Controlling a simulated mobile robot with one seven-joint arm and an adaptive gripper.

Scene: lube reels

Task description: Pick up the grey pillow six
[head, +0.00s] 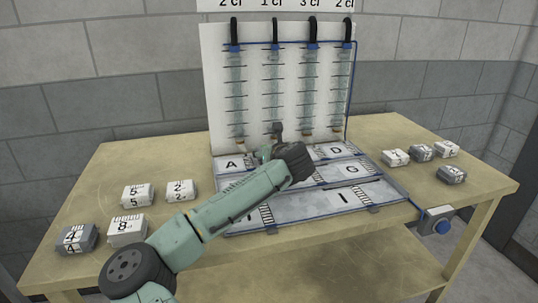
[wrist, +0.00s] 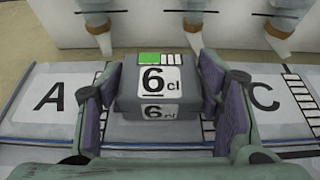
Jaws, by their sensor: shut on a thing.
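The grey pillow six (wrist: 150,105) is a grey block with a white "6 cl" label on its top and front and a green mark at its far edge. It sits between the two fingers of my gripper (wrist: 160,82) in the wrist view, one finger against each side. My gripper is shut on it, over the panel between the lettered A and C fields. In the head view my gripper (head: 275,150) is at the middle of the panel, below the tubes. The pillow cannot be made out there behind my arm.
A white board (head: 222,90) with several upright tubes stands at the back. The lettered panel (head: 330,200) lies before it. Labelled blocks sit at the left, including a grey four (head: 76,239), and more (head: 422,152) at the right. The front table edge is clear.

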